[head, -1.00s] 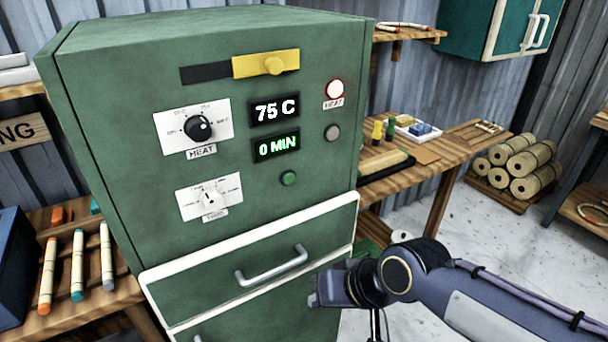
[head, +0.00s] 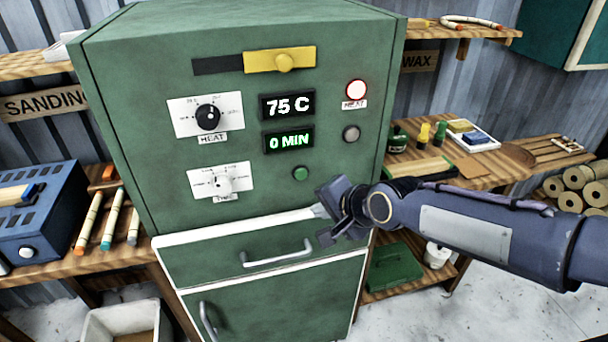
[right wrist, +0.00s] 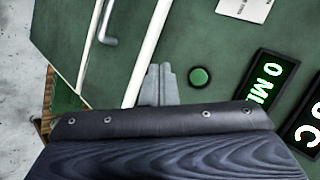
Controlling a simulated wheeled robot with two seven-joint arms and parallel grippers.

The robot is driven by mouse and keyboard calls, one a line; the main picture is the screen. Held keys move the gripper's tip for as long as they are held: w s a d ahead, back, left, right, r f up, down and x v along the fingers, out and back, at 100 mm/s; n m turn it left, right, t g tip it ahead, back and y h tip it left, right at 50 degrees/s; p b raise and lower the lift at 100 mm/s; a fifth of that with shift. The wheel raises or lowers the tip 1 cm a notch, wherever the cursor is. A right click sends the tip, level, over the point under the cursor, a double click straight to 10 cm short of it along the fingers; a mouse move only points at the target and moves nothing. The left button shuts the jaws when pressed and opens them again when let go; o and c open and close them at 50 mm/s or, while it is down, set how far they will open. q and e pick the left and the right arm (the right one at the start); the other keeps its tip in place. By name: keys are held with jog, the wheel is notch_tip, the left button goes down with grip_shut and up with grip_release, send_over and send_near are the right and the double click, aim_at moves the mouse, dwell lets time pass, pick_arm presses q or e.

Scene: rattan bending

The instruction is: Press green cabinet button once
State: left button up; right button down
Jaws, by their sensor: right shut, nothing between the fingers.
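The green cabinet (head: 240,110) stands in the middle of the head view. Its green button (head: 301,173) sits below the "0 MIN" display (head: 289,140). My right gripper (head: 318,211) is shut and empty, just below and right of the button in the head view. In the right wrist view, the shut fingers (right wrist: 159,84) point toward the cabinet front, and the green button (right wrist: 200,78) shows just right of them, apart from them in the picture. Whether the tips touch the cabinet front cannot be told. My left gripper is not in view.
A heat dial (head: 208,117), a time dial (head: 222,184) and a yellow slider (head: 284,62) are on the panel. A drawer handle (head: 278,254) sticks out below. A workbench (head: 480,165) stands right, and a blue box (head: 40,215) stands left.

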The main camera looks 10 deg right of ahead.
jog(key=p, duration=0.1)
send_near(300, 180)
jog(key=shift+w+a+f, duration=0.35)
jog(key=shift+w+f, duration=0.1)
jog(key=shift+f, duration=0.25)
jog(key=shift+w+a+f, duration=0.35)
jog(key=shift+w+f, duration=0.05)
jog(key=shift+f, duration=0.35)
jog(key=shift+w+a+f, duration=0.35)
jog(key=shift+w+f, duration=0.1)
jog(key=shift+f, duration=0.25)
dwell(0.3)
jog(key=shift+w, duration=0.4)
jog(key=shift+w, duration=0.4)
dwell(0.5)
dwell(0.4)
jog(key=shift+s, duration=0.8)
jog(key=s, duration=0.5)
jog(key=shift+d+b, duration=0.1)
jog(key=shift+b, duration=0.3)
